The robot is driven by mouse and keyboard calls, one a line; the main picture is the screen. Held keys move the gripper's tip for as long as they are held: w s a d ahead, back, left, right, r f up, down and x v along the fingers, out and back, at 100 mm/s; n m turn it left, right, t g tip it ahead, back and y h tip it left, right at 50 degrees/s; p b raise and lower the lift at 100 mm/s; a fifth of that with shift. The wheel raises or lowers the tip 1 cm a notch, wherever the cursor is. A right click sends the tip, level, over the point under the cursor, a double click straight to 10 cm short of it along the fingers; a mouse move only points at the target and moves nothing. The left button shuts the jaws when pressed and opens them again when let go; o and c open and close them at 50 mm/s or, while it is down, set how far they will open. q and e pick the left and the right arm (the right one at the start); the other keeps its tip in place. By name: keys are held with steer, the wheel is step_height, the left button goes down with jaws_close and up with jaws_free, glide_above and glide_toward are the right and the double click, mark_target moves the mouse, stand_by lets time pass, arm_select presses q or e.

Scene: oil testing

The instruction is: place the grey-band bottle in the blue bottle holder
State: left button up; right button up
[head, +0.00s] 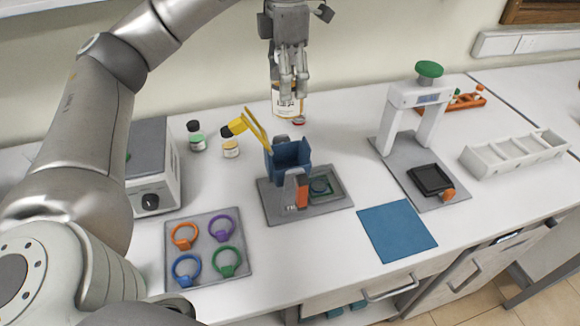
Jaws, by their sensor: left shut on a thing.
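My left gripper (294,92) hangs fingers-down at the top centre and is shut. A bottle with a white label and amber parts (287,109) is at its fingers; I take it for the grey-band bottle. The fingers cover much of it, and its band cannot be made out clearly. The blue bottle holder (290,160) is an open-topped box on a grey base plate, nearer the front and below the gripper in the picture. The bottle is apart from the holder. My right gripper is not in view.
A tray of coloured rings (207,250) lies front left. A white stand with a green knob (418,100), a blue mat (397,231) and a white rack (513,154) are right.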

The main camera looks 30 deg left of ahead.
arm_select(q)
step_height(320, 180, down, 5)
steer(key=shift+f+b, duration=0.15)
steer(key=shift+b, duration=0.25)
step_height(320, 180, down, 12)
steer(key=p, duration=0.4)
steer(key=shift+r, duration=0.2)
steer(key=shift+f, duration=0.35)
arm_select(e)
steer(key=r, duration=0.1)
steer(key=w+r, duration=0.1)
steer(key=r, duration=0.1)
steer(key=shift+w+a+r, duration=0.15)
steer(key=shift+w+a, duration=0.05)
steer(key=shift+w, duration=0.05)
arm_select(q)
steer(key=shift+f, duration=0.15)
steer(key=o, duration=1.3)
steer(key=shift+o, duration=0.2)
